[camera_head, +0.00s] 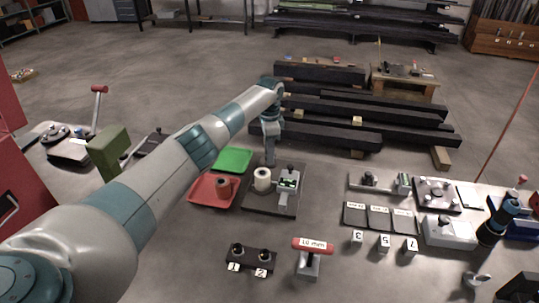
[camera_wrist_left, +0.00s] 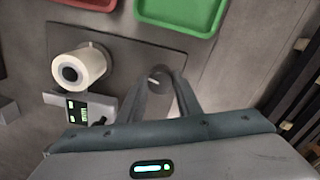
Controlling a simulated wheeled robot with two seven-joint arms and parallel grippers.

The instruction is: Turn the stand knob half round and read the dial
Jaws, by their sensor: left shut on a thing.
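The measuring stand has a dark base plate (camera_head: 258,204); it also shows in the wrist view (camera_wrist_left: 130,55). A white cylinder (camera_head: 262,180) stands on the plate, also in the wrist view (camera_wrist_left: 80,67). Beside it is the dial (camera_head: 288,181) with a small green-lit display, in the wrist view too (camera_wrist_left: 77,110); its figures are too small to read. My left gripper (camera_head: 270,160) is low at the plate's far side. In the wrist view its fingers (camera_wrist_left: 166,80) close on a small round knob (camera_wrist_left: 157,74), mostly hidden between them. My right gripper is not in view.
A red tray (camera_head: 202,201) holding a brown spool and a green tray (camera_head: 233,158) lie left of the plate. A black block (camera_head: 251,257) with two posts and a red-topped gauge (camera_head: 312,245) stand in front. Dark beams (camera_head: 340,133) lie behind.

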